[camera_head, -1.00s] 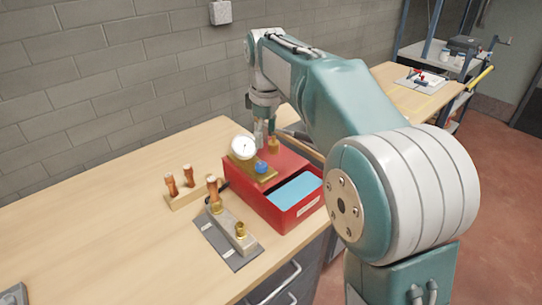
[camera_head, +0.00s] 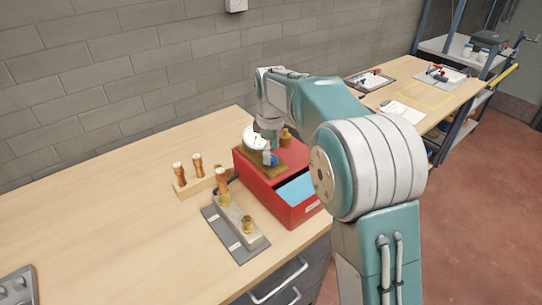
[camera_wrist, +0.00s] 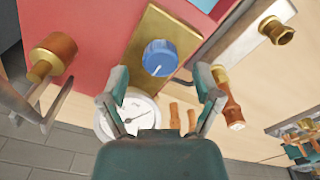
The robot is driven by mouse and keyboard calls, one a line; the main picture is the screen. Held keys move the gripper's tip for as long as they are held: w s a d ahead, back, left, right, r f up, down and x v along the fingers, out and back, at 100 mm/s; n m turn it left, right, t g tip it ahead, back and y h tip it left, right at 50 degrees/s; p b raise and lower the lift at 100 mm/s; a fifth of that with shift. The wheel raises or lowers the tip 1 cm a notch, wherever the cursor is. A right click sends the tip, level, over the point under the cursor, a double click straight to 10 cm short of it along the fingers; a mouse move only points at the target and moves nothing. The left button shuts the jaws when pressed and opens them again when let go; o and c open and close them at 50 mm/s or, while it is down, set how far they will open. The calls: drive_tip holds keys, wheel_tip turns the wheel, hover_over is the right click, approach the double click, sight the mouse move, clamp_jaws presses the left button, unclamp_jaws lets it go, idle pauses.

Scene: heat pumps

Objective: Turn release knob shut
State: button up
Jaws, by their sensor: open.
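The release knob (camera_wrist: 159,58) is a round blue knob with a white mark, on a brass plate (camera_wrist: 146,30) on the red box. In the wrist view it lies beyond and between my open, empty fingers, apart from them. In the head view the knob (camera_head: 274,160) shows partly beside my gripper (camera_head: 269,156), which is over the plate. My gripper (camera_wrist: 160,92) has its two fingers spread wide in the wrist view. A white dial gauge (camera_wrist: 132,114) on the same plate is partly hidden behind my gripper.
The red box (camera_head: 287,208) stands on the wooden bench (camera_head: 110,235). A brass fitting (camera_wrist: 54,54) is close to the left finger. A grey block with brass fittings (camera_head: 238,220) and a wooden rack with copper pieces (camera_head: 190,187) stand left of the box.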

drive_tip(key=shift+f, duration=0.75)
clamp_jaws()
